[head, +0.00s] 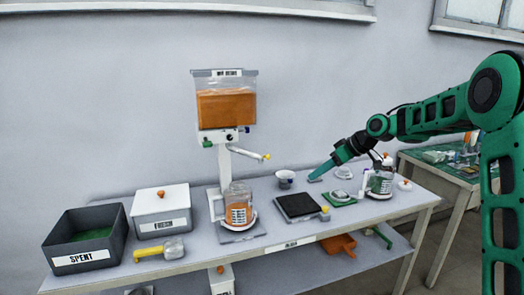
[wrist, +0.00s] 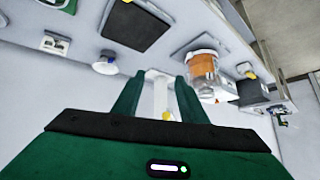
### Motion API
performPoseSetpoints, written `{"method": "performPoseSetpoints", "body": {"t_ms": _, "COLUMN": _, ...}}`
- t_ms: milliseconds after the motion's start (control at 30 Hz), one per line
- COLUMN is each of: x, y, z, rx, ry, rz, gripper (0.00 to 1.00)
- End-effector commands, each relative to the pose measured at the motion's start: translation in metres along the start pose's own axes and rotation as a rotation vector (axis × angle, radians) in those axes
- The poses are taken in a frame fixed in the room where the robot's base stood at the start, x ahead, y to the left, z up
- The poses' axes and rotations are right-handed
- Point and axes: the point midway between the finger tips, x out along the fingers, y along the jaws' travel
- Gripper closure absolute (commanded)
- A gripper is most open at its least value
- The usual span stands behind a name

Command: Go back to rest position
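My gripper (head: 318,173) hangs over the back right part of the bench in the head view, angled down and left, near a small white cup (head: 285,178). In the wrist view my gripper (wrist: 157,80) has its two green fingers apart. A white post with a yellow tip (wrist: 166,115) shows through the gap, seemingly in the background. I see nothing held. My green arm (head: 430,112) reaches in from the right.
A green-topped table (head: 445,165) stands right. Space above the bench's right side is open.

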Motion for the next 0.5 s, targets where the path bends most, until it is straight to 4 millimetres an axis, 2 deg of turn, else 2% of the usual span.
{"method": "performPoseSetpoints", "body": {"t_ms": 33, "x": -0.017, "y": -0.004, "z": 0.013, "rx": 0.041, "ry": -0.040, "rz": 0.035, "gripper": 0.61}}
{"method": "performPoseSetpoints", "body": {"t_ms": 267, "x": -0.090, "y": -0.023, "z": 0.092, "rx": 0.280, "ry": -0.211, "rz": 0.194, "gripper": 0.61}}
{"method": "performPoseSetpoints", "body": {"t_ms": 500, "x": -0.169, "y": -0.067, "z": 0.185, "rx": 0.563, "ry": -0.346, "rz": 0.349, "gripper": 0.61}}
